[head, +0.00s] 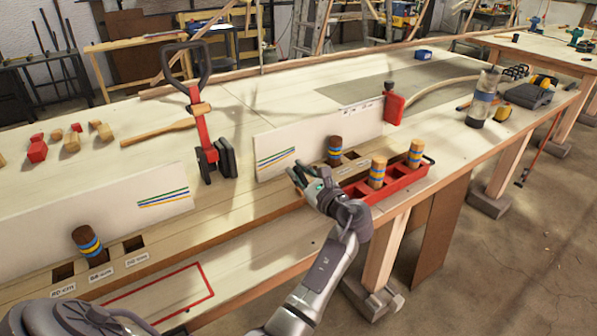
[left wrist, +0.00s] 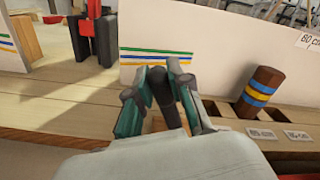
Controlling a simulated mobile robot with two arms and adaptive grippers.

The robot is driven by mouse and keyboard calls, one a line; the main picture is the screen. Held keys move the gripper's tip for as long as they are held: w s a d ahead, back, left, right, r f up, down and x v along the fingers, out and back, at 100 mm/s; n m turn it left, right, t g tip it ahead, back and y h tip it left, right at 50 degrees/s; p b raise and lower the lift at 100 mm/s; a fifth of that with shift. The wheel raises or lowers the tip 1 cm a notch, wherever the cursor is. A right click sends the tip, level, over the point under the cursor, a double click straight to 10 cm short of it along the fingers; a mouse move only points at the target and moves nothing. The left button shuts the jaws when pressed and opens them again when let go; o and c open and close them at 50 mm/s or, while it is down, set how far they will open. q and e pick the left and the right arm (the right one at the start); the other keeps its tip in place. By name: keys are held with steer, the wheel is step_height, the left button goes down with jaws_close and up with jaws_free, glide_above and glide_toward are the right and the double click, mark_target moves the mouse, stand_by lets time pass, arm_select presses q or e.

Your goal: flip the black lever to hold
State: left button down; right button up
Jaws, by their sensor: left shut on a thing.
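My left gripper (head: 302,176) is at the front of the right white board, above the wooden rail, left of the red tray. In the left wrist view its teal-padded fingers (left wrist: 160,98) are closed around a short black upright piece (left wrist: 166,100), which looks like the black lever. Its base and any hold marking are hidden by the fingers and wrist. In the head view the fingers cover the piece. A red tool with a black loop handle (head: 188,62) and black pads stands upright farther back on the table. My right gripper is not in view.
A red tray (head: 357,190) with banded pegs stands at the table's front edge. Banded pegs (head: 334,150) (head: 88,243) stand in the labelled rail sockets. White boards (head: 110,215) stand behind the rail. A red bottle (head: 393,108) is at the right board's far end.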

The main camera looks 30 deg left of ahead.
arm_select(q)
steer(key=shift+w+r+p, duration=0.1)
steer(key=shift+r+p, duration=0.15)
steer(key=shift+p, duration=0.4)
steer(key=m+p, duration=0.1)
steer(key=p, duration=0.1)
steer(key=w+m+p, duration=0.1)
steer(key=m+p, duration=0.1)
steer(key=w+d+m+p, duration=0.1)
steer(key=p, duration=0.2)
steer(key=shift+w+r+m, duration=0.25)
steer(key=shift+r+m, duration=0.05)
steer(key=shift+r, duration=0.1)
steer(key=shift+w+d+f+m+p, duration=0.15)
steer(key=shift+w+m+p, duration=0.25)
steer(key=shift+m, duration=0.2)
steer(key=shift+w+d+f+m+p, duration=0.15)
steer(key=shift+w+m+p, duration=0.1)
steer(key=shift+m+p, duration=0.3)
steer(key=shift+w+d+f+m+p, duration=0.15)
steer(key=shift+w+f+m+p, duration=0.2)
steer(key=shift+m, duration=0.45)
steer(key=shift+w+d+m+p, duration=0.15)
steer(key=shift+w+m, duration=0.25)
steer(key=shift+m, duration=0.35)
steer(key=c, duration=1)
jaws_free()
steer(key=shift+c, duration=0.2)
